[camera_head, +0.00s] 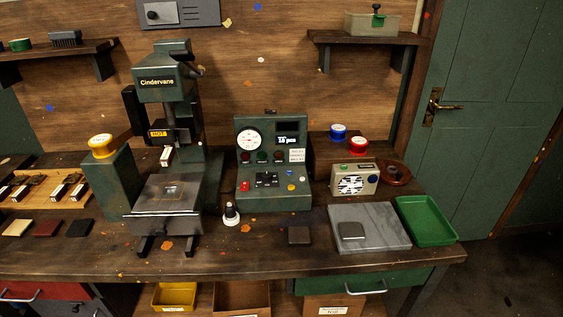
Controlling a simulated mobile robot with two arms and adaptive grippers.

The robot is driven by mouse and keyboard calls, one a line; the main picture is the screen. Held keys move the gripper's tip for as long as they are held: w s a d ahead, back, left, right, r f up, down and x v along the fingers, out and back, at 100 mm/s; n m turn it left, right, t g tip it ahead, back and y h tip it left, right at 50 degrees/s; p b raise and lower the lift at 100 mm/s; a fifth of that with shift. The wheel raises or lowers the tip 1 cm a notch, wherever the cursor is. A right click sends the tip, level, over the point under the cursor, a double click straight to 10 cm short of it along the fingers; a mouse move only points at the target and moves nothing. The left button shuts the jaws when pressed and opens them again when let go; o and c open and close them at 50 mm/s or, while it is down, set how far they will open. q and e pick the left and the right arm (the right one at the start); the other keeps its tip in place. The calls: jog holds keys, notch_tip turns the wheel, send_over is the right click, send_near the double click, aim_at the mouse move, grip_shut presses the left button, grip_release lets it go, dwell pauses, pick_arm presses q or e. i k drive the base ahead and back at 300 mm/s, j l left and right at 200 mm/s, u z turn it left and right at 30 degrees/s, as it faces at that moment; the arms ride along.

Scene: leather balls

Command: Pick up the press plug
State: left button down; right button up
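A small upright piece with a black top and a white base (231,214) stands on the workbench between the press and the control box. It may be the press plug, but at this size I cannot tell for sure. The green press (164,85), marked Cindervane, stands to its left, with a metal plate (152,202) low at its front. The green control box (272,202) with a white gauge and lit display stands just behind and to the right of the piece. Neither of my grippers is in view.
The workbench (270,252) is mostly clear at its front middle. A dark square (299,236), a grey slab (384,240), a green tray (427,220) and a small radio-like box (354,180) lie to the right. A wooden tray (45,202) holds stamps at the left.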

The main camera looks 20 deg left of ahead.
aim_at(230, 213)
jog(key=u, duration=1.15)
